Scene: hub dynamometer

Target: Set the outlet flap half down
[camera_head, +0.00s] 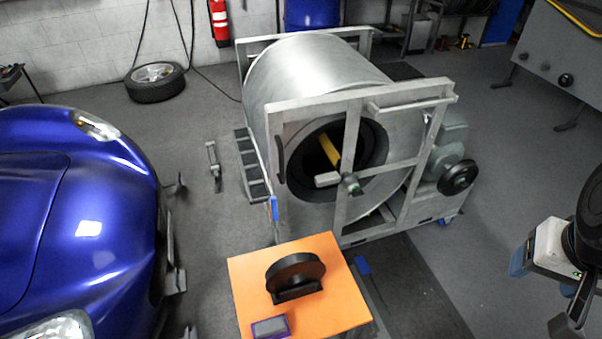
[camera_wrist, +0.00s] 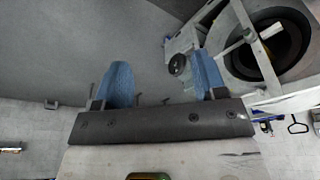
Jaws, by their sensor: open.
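The large metal drum machine (camera_head: 320,75) stands in the middle of the head view in a grey frame. Its front has a dark round opening (camera_head: 362,148) with a yellow bar or plate (camera_head: 329,151) slanting inside. I cannot tell for sure which part is the outlet flap. My gripper (camera_wrist: 163,82) is open and empty, its two blue fingers wide apart. In the head view my gripper's light body (camera_head: 551,244) is at the right edge, well apart from the machine. The opening also shows in the wrist view (camera_wrist: 276,42), upper right.
An orange-topped stand (camera_head: 245,268) with a black round part (camera_head: 296,271) and a small purple box (camera_head: 270,327) stands in front of the machine. A blue car (camera_head: 75,205) fills the left. A black handwheel (camera_head: 458,177) projects at the machine's right.

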